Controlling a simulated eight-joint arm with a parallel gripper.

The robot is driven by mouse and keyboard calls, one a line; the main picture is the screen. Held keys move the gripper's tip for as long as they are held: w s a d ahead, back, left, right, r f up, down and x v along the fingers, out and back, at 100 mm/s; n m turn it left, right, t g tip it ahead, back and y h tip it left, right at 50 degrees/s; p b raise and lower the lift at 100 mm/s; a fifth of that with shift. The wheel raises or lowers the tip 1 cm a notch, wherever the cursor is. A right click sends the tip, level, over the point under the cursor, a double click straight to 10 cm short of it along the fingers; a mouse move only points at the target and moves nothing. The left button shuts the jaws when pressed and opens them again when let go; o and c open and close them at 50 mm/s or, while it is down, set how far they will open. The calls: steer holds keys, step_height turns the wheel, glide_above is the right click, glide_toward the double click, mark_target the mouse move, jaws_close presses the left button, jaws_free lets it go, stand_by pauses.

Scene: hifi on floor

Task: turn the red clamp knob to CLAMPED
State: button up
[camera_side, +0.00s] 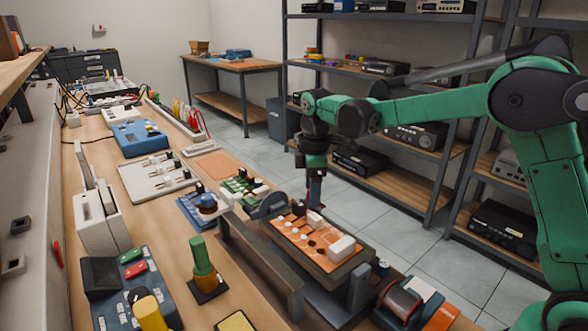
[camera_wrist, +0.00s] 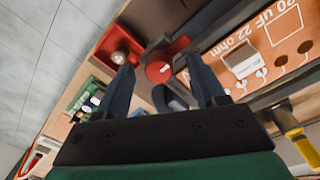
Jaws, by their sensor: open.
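In the wrist view, a round red knob (camera_wrist: 159,71) with a pale mark on its face sits at the end of a dark bar. It lies between the two fingers of my gripper (camera_wrist: 160,62), which are open and hold nothing. Whether the fingers reach down to the knob's sides I cannot tell. An orange circuit board (camera_wrist: 283,28) with printed lettering lies to the right of the knob. In the side view, my gripper (camera_side: 316,190) points down near the far end of the fixture holding the orange board (camera_side: 290,232). The knob is not clearly visible there.
A red open box (camera_wrist: 118,46) and a green board (camera_wrist: 97,83) lie left of the knob in the wrist view. A yellow-handled tool (camera_wrist: 301,146) is at lower right. In the side view, a green cylinder (camera_side: 201,255) stands before the fixture, and a spool (camera_side: 402,300) sits at its right.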

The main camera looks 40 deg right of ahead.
jaws_close()
steer(key=shift+m, duration=0.4)
steer(key=m, duration=0.3)
steer(key=shift+f+m, duration=0.1)
steer(key=shift+m, duration=0.3)
steer(key=m, duration=0.4)
steer(key=shift+m, duration=0.3)
steer(key=m, duration=0.4)
steer(key=shift+w, duration=0.1)
steer(key=m, duration=0.4)
steer(key=shift+d+m+g, duration=0.1)
steer(key=shift+m+g, duration=0.2)
